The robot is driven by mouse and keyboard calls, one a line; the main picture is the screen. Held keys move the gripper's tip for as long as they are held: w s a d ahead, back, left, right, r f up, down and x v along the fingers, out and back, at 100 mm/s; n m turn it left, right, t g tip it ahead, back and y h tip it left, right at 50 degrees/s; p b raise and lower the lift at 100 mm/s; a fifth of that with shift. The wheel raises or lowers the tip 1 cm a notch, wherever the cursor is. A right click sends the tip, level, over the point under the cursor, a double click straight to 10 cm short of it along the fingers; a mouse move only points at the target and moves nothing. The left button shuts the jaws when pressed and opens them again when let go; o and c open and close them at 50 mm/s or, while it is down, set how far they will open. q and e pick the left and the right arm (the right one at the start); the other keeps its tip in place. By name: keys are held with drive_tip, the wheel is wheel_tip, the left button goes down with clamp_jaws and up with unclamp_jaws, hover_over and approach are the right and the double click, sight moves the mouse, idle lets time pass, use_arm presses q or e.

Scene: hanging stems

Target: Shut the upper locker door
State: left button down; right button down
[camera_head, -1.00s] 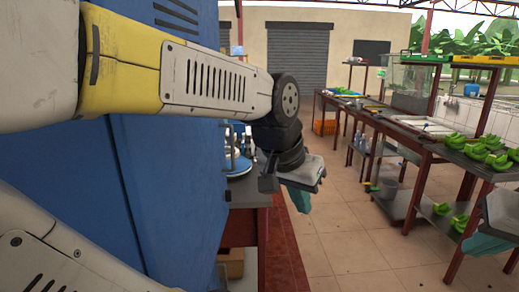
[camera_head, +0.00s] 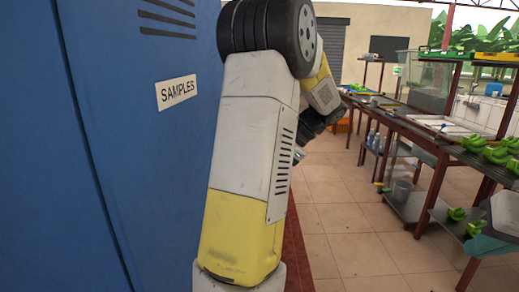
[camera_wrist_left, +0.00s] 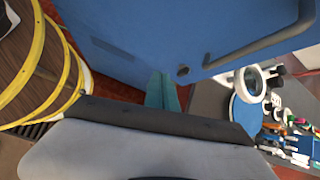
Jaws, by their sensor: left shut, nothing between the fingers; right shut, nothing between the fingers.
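The blue locker fills the left of the head view. A blue panel with a SAMPLES label (camera_head: 177,92) and vent slots (camera_head: 168,18) faces me; I cannot tell how far the upper door stands open. In the left wrist view a blue door (camera_wrist_left: 150,35) carries a grey bar handle (camera_wrist_left: 265,40) and a round lock. My left gripper (camera_wrist_left: 162,88) is shut and empty, its teal fingers by the door's edge; I cannot tell if they touch it. In the head view my left arm hides most of that gripper. My right gripper (camera_head: 485,247) is shut at the right edge, away from the locker.
A long workbench (camera_head: 410,125) with green bananas (camera_head: 490,150) runs along the right. Tiled floor (camera_head: 345,220) lies clear between. The left wrist view shows a yellow-hooped barrel (camera_wrist_left: 40,65) at left and a magnifier (camera_wrist_left: 250,85) among small items at right.

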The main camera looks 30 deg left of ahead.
use_arm(q)
drive_tip(key=w+a+r+m+g+y, duration=0.1)
drive_tip(key=w+a+m+g+y, duration=0.2)
drive_tip(key=w+y, duration=0.7)
drive_tip(key=s+a+m, duration=0.1)
drive_tip(key=s+a, duration=0.2)
drive_tip(key=a, duration=0.8)
drive_tip(key=shift+s+a+h, duration=0.3)
drive_tip(key=shift+s+h, duration=0.05)
drive_tip(key=shift+h, duration=0.05)
drive_tip(key=shift+a+r, duration=0.1)
